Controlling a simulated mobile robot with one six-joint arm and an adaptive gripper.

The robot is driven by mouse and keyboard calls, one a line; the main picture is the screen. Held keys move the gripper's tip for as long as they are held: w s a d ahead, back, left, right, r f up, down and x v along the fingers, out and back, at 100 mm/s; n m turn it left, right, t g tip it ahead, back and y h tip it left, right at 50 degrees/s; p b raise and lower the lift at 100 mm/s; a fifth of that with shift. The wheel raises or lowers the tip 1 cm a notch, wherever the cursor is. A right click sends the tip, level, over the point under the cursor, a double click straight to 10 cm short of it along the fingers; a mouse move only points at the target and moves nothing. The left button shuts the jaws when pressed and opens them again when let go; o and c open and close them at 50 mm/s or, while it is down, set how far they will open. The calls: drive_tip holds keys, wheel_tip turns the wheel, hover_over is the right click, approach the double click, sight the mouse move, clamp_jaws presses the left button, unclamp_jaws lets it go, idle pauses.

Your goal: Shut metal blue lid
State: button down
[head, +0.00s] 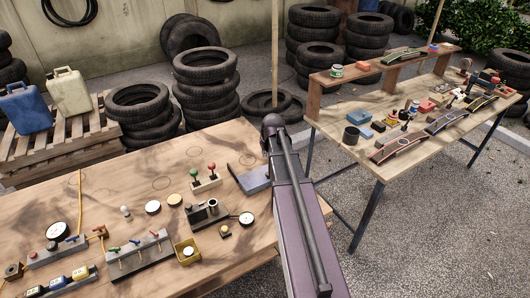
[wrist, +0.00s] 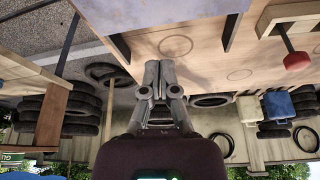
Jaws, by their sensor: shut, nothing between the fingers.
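A blue-grey metal lid (head: 254,180) shows on the near wooden table in the head view, close to the right edge. It is partly hidden by my arm, so how far it stands open is unclear. In the wrist view, which is upside down, a blue-grey panel (wrist: 165,9) at the top edge seems to be the same piece. My gripper (wrist: 160,66) is shut and empty, with bare tabletop and a drawn ring beyond its fingertips. It looks apart from the panel. In the head view my gripper cannot be made out behind my arm.
Left of the lid stand levers with green and red knobs (head: 205,178); the red knob (wrist: 297,60) also shows in the wrist view. Gauges, a valve block (head: 140,258) and a yellow box (head: 187,251) lie nearer. A second table (head: 350,172) and tyre stacks (head: 205,85) stand beyond.

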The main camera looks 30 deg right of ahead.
drive_tip(key=shift+p+v, duration=1.4)
drive_tip(key=shift+v, duration=0.4)
drive_tip(key=s+a+g, duration=0.2)
drive_tip(key=s+a, duration=0.5)
drive_tip(key=a, duration=0.4)
drive_tip(key=s+a+f+n+g, duration=0.1)
drive_tip(key=s+a+g, duration=0.1)
drive_tip(key=s+a, duration=0.6)
drive_tip(key=a, duration=0.4)
drive_tip(key=shift+a, duration=0.3)
